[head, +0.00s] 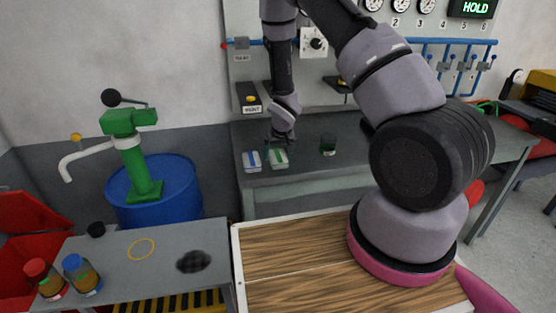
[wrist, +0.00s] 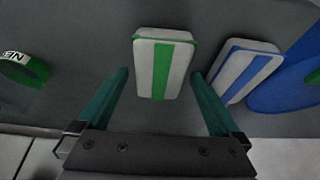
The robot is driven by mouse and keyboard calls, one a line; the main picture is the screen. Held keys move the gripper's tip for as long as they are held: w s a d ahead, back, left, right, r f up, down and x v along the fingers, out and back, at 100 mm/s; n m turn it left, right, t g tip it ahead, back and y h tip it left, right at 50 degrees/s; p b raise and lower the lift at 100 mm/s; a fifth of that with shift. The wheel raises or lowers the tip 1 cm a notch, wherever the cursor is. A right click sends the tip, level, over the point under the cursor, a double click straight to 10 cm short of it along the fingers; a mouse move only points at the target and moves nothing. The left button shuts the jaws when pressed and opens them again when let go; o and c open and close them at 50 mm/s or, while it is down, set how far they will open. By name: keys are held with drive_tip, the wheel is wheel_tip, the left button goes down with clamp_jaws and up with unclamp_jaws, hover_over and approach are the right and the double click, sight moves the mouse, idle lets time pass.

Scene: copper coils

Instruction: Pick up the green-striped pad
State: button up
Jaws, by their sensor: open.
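The green-striped pad (wrist: 143,66), white with a green stripe, lies on the grey bench and also shows in the head view (head: 278,160). A similar pad with a blue stripe (wrist: 250,69) lies beside it, to its right in the wrist view and to its left in the head view (head: 252,160). My gripper (wrist: 160,80) is open and empty, with its two teal fingers pointing toward the green-striped pad, one on either side of its near end. I cannot tell the height of the fingertips above the bench.
A dark green round container (head: 328,144) stands on the bench (head: 350,168) to the right of the pads. A blue drum (head: 182,190) with a green pump stands to the left. A panel with gauges and blue pipes (head: 420,42) rises behind the bench.

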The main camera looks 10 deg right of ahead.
sight(278, 156)
drive_tip(key=shift+f, duration=0.2)
idle(0.6)
drive_tip(key=c, duration=1.2)
drive_tip(key=shift+r, duration=0.15)
drive_tip(key=shift+c, duration=0.2)
wheel_tip(278, 156, up, 10)
drive_tip(key=shift+r, duration=0.1)
